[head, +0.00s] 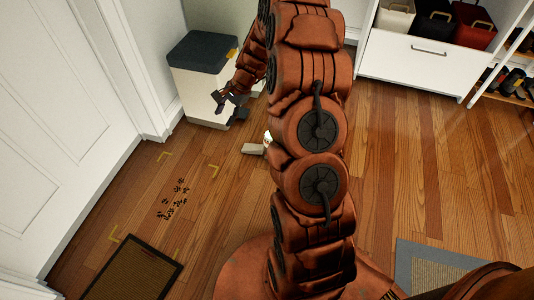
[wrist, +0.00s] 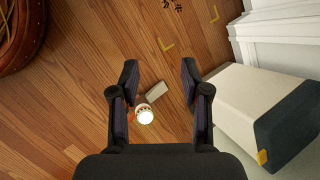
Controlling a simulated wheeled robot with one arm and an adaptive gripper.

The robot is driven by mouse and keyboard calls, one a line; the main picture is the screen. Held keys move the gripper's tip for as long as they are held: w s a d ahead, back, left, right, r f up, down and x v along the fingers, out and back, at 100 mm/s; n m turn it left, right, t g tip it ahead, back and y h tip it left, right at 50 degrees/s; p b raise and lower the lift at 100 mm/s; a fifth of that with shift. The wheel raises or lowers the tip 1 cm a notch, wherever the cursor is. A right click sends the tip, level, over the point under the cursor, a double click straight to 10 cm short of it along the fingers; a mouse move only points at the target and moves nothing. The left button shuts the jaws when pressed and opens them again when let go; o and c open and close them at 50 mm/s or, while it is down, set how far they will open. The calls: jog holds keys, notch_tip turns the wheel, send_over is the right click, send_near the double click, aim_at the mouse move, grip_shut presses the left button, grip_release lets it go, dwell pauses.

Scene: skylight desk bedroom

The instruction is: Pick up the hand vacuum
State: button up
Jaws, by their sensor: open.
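The hand vacuum lies on the wood floor. In the head view only its pale flat nozzle (head: 252,149) and a bit of its white body show, and my arm hides the rest. In the wrist view the hand vacuum (wrist: 156,92) shows as a pale nozzle, a bright round white end and some orange. It lies below my gripper (wrist: 159,76), between the two fingers in the picture. My gripper is open and empty. In the head view my gripper (head: 223,103) is above the floor, in front of the bin.
A white bin (head: 199,88) with a dark lid stands close beside my gripper; it also shows right of the fingers in the wrist view (wrist: 240,92). Dark crumbs (head: 173,200) lie between yellow corner marks. A brown mat (head: 134,268) lies near the door.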

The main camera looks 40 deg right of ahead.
jog(key=w+d+f+m+t+h+b, duration=0.1)
jog(key=d+f+m+b, duration=0.15)
jog(key=d+f, duration=0.5)
jog(key=w+d+f+m+t+b, duration=0.15)
jog(key=d+f+m, duration=0.25)
jog(key=d+f, duration=0.4)
jog(key=s+d+f+m+h+b, duration=0.1)
jog(key=s+d+f+m+h, duration=0.15)
jog(key=d+f, duration=0.6)
jog(key=s+d+f+m+h+b, duration=0.15)
jog(key=s+d+f+m, duration=0.25)
jog(key=d+f, duration=0.45)
jog(key=shift+y, duration=0.4)
jog(key=shift+a+b+x, duration=0.3)
jog(key=shift+b+x, duration=0.2)
jog(key=shift+x, duration=1.15)
jog(key=shift+a+b+x, duration=0.3)
jog(key=shift+b+x, duration=0.2)
jog(key=shift+x, duration=1.1)
jog(key=shift+a+b+x, duration=0.3)
jog(key=shift+b+x, duration=0.2)
jog(key=shift+x, duration=1.15)
jog(key=shift+s+r, duration=0.1)
grip_shut()
